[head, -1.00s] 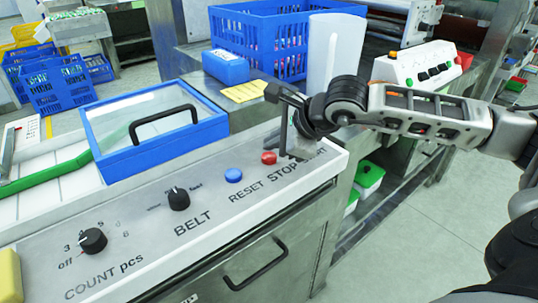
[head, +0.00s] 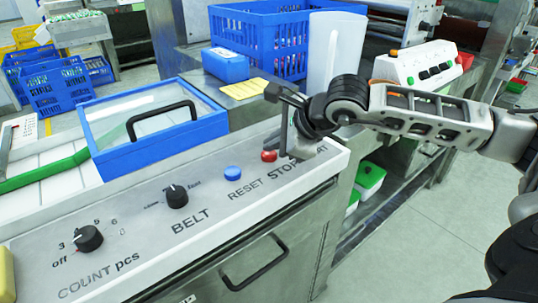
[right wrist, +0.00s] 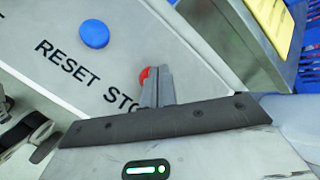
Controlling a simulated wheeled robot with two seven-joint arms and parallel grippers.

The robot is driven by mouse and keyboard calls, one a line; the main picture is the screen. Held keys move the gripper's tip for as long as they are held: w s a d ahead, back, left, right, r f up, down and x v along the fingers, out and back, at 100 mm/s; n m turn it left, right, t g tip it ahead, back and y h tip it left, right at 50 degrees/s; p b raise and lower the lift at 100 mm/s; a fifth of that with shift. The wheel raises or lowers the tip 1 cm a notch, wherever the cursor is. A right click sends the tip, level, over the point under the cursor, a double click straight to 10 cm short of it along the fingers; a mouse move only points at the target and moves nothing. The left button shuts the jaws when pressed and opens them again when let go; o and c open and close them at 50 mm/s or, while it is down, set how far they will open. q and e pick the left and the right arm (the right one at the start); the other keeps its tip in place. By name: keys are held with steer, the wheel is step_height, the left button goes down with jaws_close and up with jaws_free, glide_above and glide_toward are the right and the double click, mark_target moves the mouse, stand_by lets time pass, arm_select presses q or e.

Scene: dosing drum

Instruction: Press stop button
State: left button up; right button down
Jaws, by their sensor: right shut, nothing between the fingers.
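The red stop button (head: 269,156) sits on the grey control panel (head: 140,225), above the STOP label. My right gripper (head: 284,152) is shut and empty, pointing down at the panel just right of the red button in the head view. In the right wrist view the shut fingertips (right wrist: 157,88) overlap the red button (right wrist: 146,74) and hide part of it. I cannot tell whether they touch it. My left gripper is not in view.
A blue reset button (head: 233,173), a belt knob (head: 176,196) and a count knob (head: 88,238) are on the same panel. A blue-framed lid (head: 150,130) with a black handle lies behind it. A white pitcher (head: 333,50) stands beyond the gripper.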

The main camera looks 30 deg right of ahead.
mark_target(274, 155)
steer(key=shift+f+b, duration=0.5)
steer(key=shift+b, duration=0.25)
stand_by(0.7)
stand_by(0.3)
steer(key=shift+r+p, duration=0.35)
steer(key=shift+r, duration=0.55)
steer(key=shift+r+p, duration=1.45)
steer(key=shift+r, duration=1.1)
